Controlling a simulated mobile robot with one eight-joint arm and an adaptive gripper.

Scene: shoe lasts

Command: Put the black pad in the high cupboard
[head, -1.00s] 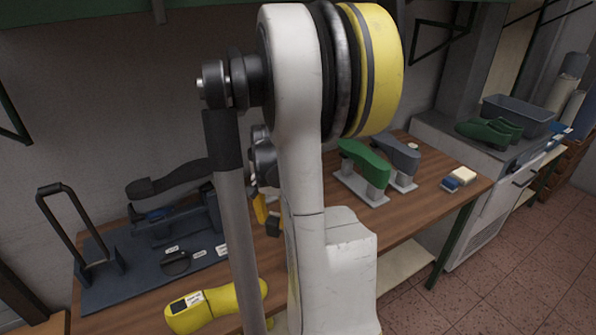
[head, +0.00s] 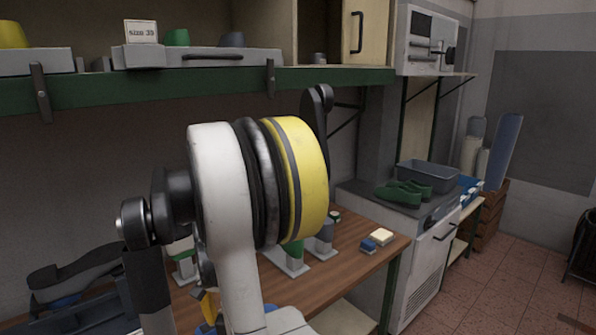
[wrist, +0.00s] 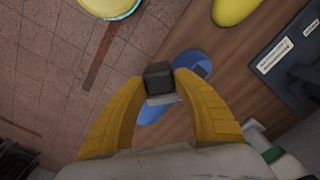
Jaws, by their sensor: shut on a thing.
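The black pad (wrist: 158,77) is a small dark block between the fingertips of my gripper (wrist: 160,84) in the wrist view. My gripper is shut on it, above the bench edge and a blue shoe last. In the head view my arm hides most of the gripper; a bit of yellow finger (head: 208,303) shows low beside the arm. The high cupboard (head: 368,32) is at the top of the head view, above the green shelf edge. Its pale door with a black handle stands at the right, and a dark opening shows left of it.
A small grey cylinder (head: 319,58) stands at the opening. The green shelf edge (head: 200,88) runs along below, with a grey drawer (head: 200,57) and a size card (head: 141,32). Shoe lasts stand on the wooden bench (head: 345,262).

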